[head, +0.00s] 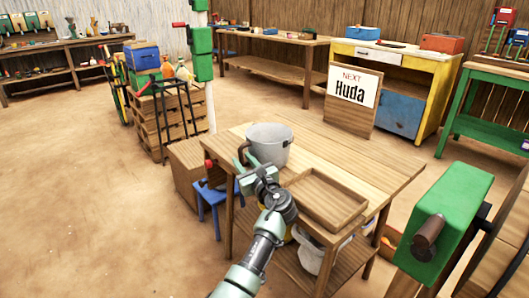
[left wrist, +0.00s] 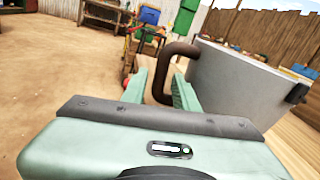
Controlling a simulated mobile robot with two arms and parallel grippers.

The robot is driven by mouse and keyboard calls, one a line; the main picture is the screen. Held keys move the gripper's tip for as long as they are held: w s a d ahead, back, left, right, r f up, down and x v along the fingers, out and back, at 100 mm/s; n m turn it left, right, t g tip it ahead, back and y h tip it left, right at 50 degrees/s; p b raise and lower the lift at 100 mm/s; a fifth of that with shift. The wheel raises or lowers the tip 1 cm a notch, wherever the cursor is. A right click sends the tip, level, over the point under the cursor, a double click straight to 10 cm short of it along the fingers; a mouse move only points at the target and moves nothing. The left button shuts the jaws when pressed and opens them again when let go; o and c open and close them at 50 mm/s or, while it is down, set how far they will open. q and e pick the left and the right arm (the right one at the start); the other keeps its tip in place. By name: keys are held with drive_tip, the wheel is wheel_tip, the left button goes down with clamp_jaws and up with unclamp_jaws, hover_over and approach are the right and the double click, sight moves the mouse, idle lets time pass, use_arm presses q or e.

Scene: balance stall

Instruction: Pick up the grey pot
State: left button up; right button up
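The grey pot (head: 268,147) stands upright on the wooden table at its back left part. It has a dark brown handle (head: 242,152) on its left side. In the left wrist view the pot (left wrist: 235,85) fills the right side, and its brown loop handle (left wrist: 160,82) shows between the fingers. My left gripper (head: 256,174) is at the pot's near left side, by the handle. Its two fingers (left wrist: 163,95) are apart, with gaps seen on both sides of the handle. My right gripper is not in view.
A wooden tray (head: 358,207) lies on the table (head: 385,168) right of my arm. A blue stool (head: 213,192) stands left of the table. A green block with a brown cylinder (head: 460,200) stands at right. A white container (head: 312,258) is below the tabletop.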

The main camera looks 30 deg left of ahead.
use_arm(q)
clamp_jaws()
idle(1.0)
